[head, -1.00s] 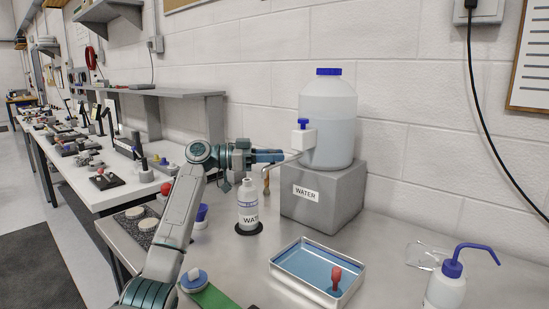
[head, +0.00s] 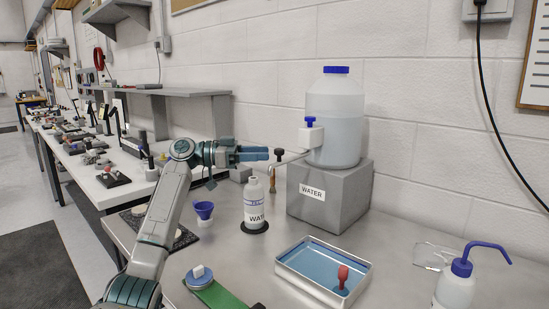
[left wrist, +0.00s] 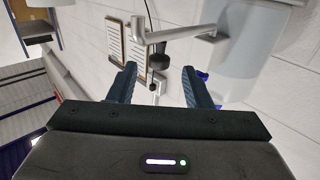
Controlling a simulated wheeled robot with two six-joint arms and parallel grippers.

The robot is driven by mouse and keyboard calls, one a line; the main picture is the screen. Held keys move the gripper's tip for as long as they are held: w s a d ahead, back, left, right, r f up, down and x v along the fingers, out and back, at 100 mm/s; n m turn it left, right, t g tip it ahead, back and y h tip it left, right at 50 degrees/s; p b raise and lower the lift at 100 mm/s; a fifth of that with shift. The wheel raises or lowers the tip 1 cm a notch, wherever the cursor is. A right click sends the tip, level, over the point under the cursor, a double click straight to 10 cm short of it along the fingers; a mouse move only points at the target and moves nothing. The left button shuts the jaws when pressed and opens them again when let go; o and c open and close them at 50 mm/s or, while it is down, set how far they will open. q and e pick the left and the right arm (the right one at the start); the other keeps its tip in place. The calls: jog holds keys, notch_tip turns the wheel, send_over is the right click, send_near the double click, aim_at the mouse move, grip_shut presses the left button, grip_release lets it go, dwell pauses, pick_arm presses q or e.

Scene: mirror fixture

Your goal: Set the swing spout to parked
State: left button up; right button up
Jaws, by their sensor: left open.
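The swing spout (head: 291,159) is a thin metal tube running left from the white tap with blue knob (head: 311,133) on the water jug (head: 334,113). My left gripper (head: 270,154) is level with the spout's outer end, just left of and apart from the tube as far as I can tell. It is open and empty. In the left wrist view the spout (left wrist: 180,34) crosses beyond the open fingers (left wrist: 159,80). My right gripper is not in view.
The jug stands on a grey block (head: 325,195) labelled WATER. A metal tray (head: 310,294) of blue liquid with a red-handled item lies in front. A wash bottle (head: 455,287) stands at right. The wall is close behind.

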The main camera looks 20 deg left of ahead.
pick_arm(q)
jog(key=v, duration=0.5)
jog(key=shift+b, duration=0.35)
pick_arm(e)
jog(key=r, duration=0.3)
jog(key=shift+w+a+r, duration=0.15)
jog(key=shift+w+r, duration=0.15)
